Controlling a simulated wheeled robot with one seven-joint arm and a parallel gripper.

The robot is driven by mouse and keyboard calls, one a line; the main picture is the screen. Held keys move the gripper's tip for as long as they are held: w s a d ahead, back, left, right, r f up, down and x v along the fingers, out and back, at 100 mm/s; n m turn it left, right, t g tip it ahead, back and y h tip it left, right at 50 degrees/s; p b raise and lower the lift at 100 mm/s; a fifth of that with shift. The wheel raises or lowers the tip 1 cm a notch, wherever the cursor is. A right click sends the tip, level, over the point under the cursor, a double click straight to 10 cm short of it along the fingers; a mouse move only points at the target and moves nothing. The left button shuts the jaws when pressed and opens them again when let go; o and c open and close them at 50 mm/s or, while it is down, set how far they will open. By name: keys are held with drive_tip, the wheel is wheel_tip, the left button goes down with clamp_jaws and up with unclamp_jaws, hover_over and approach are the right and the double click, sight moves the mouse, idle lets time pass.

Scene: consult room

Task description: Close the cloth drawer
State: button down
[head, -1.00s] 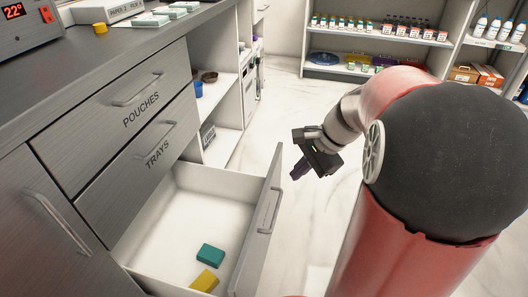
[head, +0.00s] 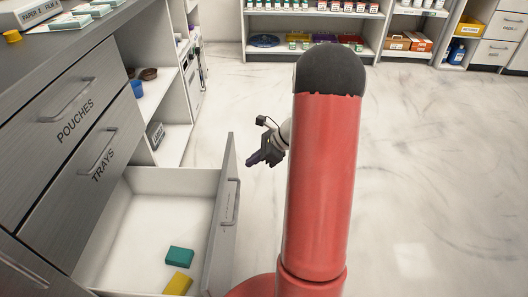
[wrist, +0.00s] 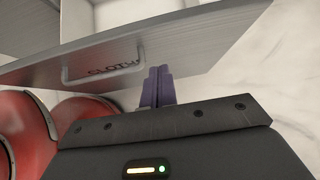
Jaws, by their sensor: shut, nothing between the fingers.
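The cloth drawer (head: 222,222) is pulled out below the TRAYS drawer in the head view. Its inside shows a teal cloth block (head: 179,256) and a yellow one (head: 177,284). In the wrist view the drawer front (wrist: 190,40) spans the top, with its bar handle (wrist: 100,68) and part of a CLOTHS label. My gripper (head: 254,160) is on the outer side of the drawer front, near its far end. Its purple fingers (wrist: 157,86) are together, empty, and point at the front. I cannot tell whether they touch it.
The POUCHES drawer (head: 70,108) and TRAYS drawer (head: 98,165) above are shut. An open shelf unit (head: 172,105) stands beyond them. Stocked shelves (head: 310,45) line the back wall. The pale floor (head: 430,180) to the right of my arm is clear.

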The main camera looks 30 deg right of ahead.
sight(229, 168)
drive_tip(key=shift+w+a+f, duration=0.15)
drive_tip(key=shift+w+a, duration=0.3)
drive_tip(key=shift+a, duration=0.25)
drive_tip(key=shift+w+a+f, duration=0.2)
drive_tip(key=shift+w+a, duration=0.3)
drive_tip(key=shift+a, duration=0.2)
drive_tip(key=shift+w+a+f, duration=0.15)
drive_tip(key=shift+w+a, duration=0.3)
drive_tip(key=shift+a, duration=0.25)
